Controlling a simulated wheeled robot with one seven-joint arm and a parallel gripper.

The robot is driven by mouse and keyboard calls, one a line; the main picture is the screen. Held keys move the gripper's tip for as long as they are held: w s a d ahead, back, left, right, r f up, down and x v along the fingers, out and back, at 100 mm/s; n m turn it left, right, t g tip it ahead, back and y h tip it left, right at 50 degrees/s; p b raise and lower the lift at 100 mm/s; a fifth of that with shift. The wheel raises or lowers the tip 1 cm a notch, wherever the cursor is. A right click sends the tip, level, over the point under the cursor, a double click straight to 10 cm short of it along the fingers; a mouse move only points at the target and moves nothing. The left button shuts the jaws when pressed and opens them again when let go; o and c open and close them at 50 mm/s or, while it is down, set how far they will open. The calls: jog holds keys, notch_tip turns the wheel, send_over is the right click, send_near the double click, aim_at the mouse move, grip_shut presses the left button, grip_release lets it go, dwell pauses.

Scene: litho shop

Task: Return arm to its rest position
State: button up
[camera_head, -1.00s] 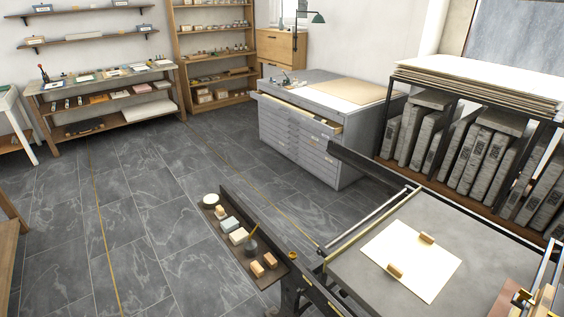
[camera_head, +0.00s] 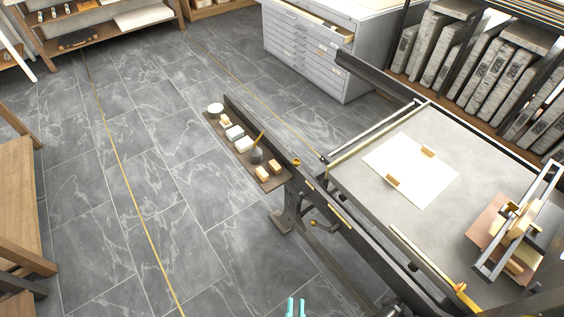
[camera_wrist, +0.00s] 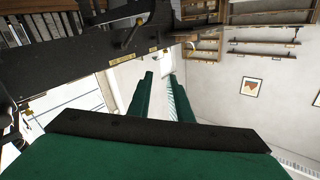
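My gripper (camera_head: 296,308) shows at the bottom edge of the head view as two teal fingertips with a narrow gap between them. It is over the floor, left of the press frame. In the wrist view my gripper (camera_wrist: 160,78) has two green fingers standing apart, with nothing between them. The rest of my arm is out of the head view.
The press bed (camera_head: 453,155) with a paper sheet (camera_head: 410,170) stands at the right. A narrow shelf (camera_head: 212,120) with small blocks juts out left of it. A wooden table (camera_head: 18,200) is at the left edge. The floor (camera_head: 150,190) between is clear.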

jog(key=s+a+r+n+g, duration=0.1)
jog(key=s+r, duration=0.3)
jog(key=r, duration=0.5)
jog(key=s+a+r+n+g+y, duration=0.1)
jog(key=s+a+r+n, duration=0.1)
jog(key=r, duration=0.7)
jog(key=shift+s+a+r+n+g, duration=0.4)
jog(key=shift+s+a, duration=0.15)
jog(key=shift+s, duration=0.3)
jog(key=shift+w, duration=0.1)
